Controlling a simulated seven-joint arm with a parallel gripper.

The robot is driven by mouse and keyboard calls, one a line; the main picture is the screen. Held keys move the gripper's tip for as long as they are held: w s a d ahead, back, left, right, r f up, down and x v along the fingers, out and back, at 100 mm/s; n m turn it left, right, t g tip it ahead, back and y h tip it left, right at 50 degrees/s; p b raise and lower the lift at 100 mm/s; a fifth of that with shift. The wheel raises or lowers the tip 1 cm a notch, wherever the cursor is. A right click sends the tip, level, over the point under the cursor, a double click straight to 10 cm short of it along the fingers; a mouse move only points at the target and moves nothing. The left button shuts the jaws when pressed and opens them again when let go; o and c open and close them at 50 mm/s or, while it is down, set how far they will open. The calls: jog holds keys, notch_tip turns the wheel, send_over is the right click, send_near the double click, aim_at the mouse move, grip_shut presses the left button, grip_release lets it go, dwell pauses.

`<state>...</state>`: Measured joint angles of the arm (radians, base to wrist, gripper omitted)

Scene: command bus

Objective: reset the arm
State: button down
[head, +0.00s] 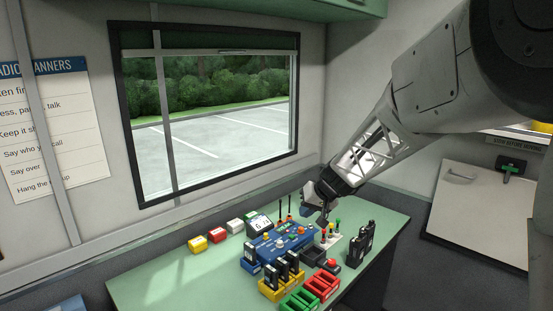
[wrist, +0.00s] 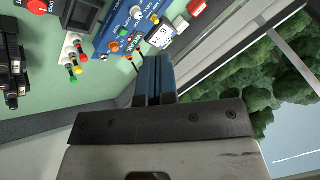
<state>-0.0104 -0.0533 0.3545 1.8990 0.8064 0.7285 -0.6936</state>
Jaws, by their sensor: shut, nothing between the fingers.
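My gripper (head: 325,218) hangs above the back right part of the green desk (head: 170,278) in the head view, behind and to the right of a blue control box (head: 268,242). In the wrist view my gripper's blue fingers (wrist: 152,62) are together, with nothing between them. Beyond the fingers in that view are the blue control box (wrist: 122,35) with its knobs and the white numbered display (wrist: 160,36). In the head view the fingertips are small, and I cannot tell how far they are above the desk.
Yellow (head: 198,244), red (head: 217,235) and white (head: 235,225) blocks line the desk's back. Black radios (head: 361,245) stand at the right. Yellow (head: 270,290), green (head: 300,301) and red (head: 323,285) trays are in front. A window (head: 215,115) is behind the desk.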

jog(key=s+d+r+h, duration=0.1)
jog(key=s+d+h, duration=0.1)
jog(key=s, duration=1.2)
jog(key=s+d+r+m+g+h, duration=0.1)
jog(key=s+d, duration=0.3)
jog(key=s, duration=1)
jog(key=s+d+r+h, duration=0.2)
jog(key=s+d+h, duration=0.1)
jog(key=s, duration=1.1)
jog(key=shift+s+d+m, duration=0.25)
jog(key=shift+d+m, duration=0.1)
jog(key=shift+m, duration=0.05)
